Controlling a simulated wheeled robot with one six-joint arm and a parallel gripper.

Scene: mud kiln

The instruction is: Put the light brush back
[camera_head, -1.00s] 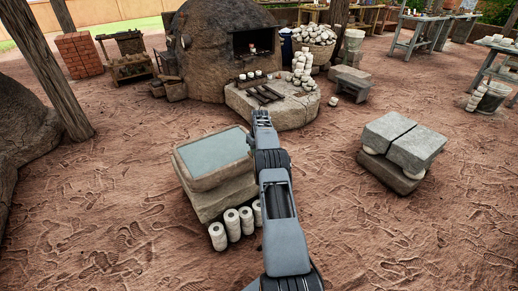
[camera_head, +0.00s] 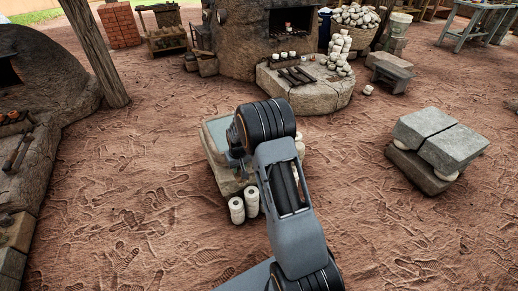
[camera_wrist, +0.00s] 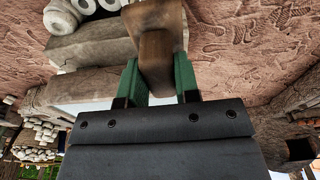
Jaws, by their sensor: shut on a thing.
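In the wrist view my gripper (camera_wrist: 157,72) has its two green fingers shut on a brown wooden brush (camera_wrist: 158,45). Its wood flares wide towards the top of the picture and narrows between the fingers. Its bristles are not clear to see, and I cannot tell whether it is the light one. In the head view my arm covers most of the gripper, and the brush cannot be made out. My arm's end is over a stone block with a pale blue-grey top (camera_head: 217,128).
White cylinders (camera_head: 237,210) stand at the block's front. A left-hand kiln ledge (camera_head: 32,165) bears dark long tools. A round stone slab (camera_head: 325,97) before the big kiln holds bars and cups. Stacked grey blocks (camera_head: 437,138) stand right. Open dirt lies between.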

